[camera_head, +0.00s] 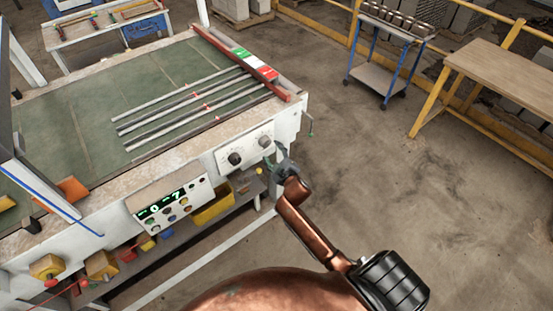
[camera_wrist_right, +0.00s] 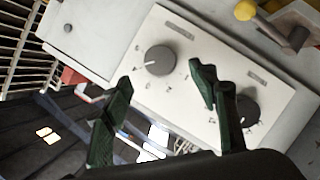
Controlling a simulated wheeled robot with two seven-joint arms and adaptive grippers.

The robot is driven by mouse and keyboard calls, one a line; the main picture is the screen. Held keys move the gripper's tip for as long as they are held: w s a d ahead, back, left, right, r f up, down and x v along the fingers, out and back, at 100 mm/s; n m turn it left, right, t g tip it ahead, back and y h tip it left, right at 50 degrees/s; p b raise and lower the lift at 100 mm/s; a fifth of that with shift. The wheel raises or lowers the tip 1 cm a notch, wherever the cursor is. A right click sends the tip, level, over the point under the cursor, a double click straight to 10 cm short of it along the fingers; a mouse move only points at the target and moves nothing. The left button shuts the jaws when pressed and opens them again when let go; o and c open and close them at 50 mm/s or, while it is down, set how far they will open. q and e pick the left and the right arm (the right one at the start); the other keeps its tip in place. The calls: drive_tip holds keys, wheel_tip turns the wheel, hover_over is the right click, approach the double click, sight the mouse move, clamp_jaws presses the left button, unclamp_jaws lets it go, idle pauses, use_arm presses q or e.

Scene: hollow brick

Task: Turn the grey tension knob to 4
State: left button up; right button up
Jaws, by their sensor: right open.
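The grey tension knob (camera_head: 265,141) is on the right of a white panel (camera_head: 249,150) on the machine's front. It shows larger in the right wrist view (camera_wrist_right: 160,60), with a white pointer mark toward the left of that picture. The scale marks around it are too small to read. A black knob (camera_head: 235,158) sits beside it on the same panel, and shows at the lower right of the wrist view (camera_wrist_right: 245,108). My right gripper (camera_head: 273,155) is open in front of the panel. Its dark green fingers (camera_wrist_right: 161,76) are spread around the grey knob's line of sight, apparently apart from it. My left gripper is not in view.
A control box (camera_head: 170,205) with a green display and buttons stands left of the panel. A yellow bin (camera_head: 213,207) is below. A red rail (camera_head: 240,62) edges the machine's green bed. The floor (camera_head: 400,190) to the right is clear up to a trolley (camera_head: 380,75) and wooden table (camera_head: 510,75).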

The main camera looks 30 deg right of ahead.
drive_tip(key=v, duration=0.5)
drive_tip(key=shift+s, duration=0.25)
